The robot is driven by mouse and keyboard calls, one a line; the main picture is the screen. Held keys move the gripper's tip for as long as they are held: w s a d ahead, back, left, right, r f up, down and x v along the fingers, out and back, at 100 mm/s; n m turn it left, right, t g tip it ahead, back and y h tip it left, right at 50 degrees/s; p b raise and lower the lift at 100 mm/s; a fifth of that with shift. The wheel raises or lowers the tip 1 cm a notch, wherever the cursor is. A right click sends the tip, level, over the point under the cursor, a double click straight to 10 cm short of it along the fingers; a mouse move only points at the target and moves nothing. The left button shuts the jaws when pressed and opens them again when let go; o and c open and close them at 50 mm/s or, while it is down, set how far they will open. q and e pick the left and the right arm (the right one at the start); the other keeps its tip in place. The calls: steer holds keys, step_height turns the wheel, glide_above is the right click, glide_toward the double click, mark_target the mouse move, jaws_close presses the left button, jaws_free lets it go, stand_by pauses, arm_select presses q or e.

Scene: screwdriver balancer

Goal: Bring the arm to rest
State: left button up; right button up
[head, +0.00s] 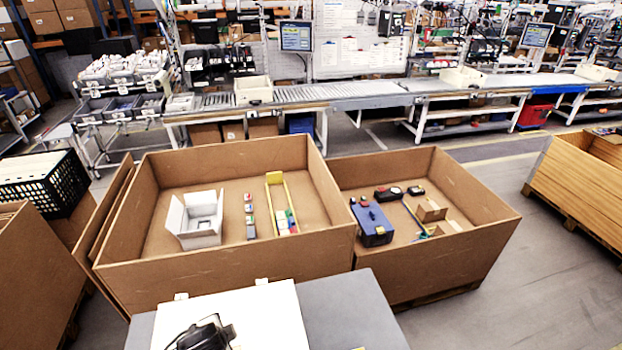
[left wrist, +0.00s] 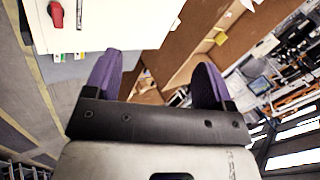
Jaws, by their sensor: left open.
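My left gripper (left wrist: 157,68) shows in the left wrist view with its two purple fingers spread wide and nothing between them. Past its fingertips are a white work surface (left wrist: 125,30) and the brown walls of a large box. No gripper is recognisable in the head view. My right gripper is in neither view.
Two large cardboard boxes, the left one (head: 225,281) and the right one (head: 440,258), hold small parts. A white tabletop (head: 262,318) carries a dark object (head: 205,335), cut off below. In the wrist view, a red item (left wrist: 57,13) lies on the white surface.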

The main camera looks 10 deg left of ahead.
arm_select(q)
steer(key=s+d+r+n+t+h+p, duration=0.1)
steer(key=s+d+r+n+t+h, duration=0.15)
steer(key=s+d+r, duration=0.35)
steer(key=s+f+n+g+p, duration=0.1)
steer(key=s+f+n+g, duration=0.15)
steer(key=s, duration=0.35)
steer(key=s+d+f+n+g, duration=0.1)
steer(key=s+f, duration=0.3)
steer(key=s, duration=0.2)
steer(key=s+f+n+g+p, duration=0.1)
steer(key=s+f+n, duration=0.15)
steer(key=s, duration=0.35)
step_height(320, 180, down, 36)
steer(key=b, duration=3.5)
steer(key=shift+s+d+m+h, duration=0.25)
steer(key=shift+s+m+h, duration=0.1)
steer(key=shift+m, duration=0.1)
steer(key=shift+w, duration=0.1)
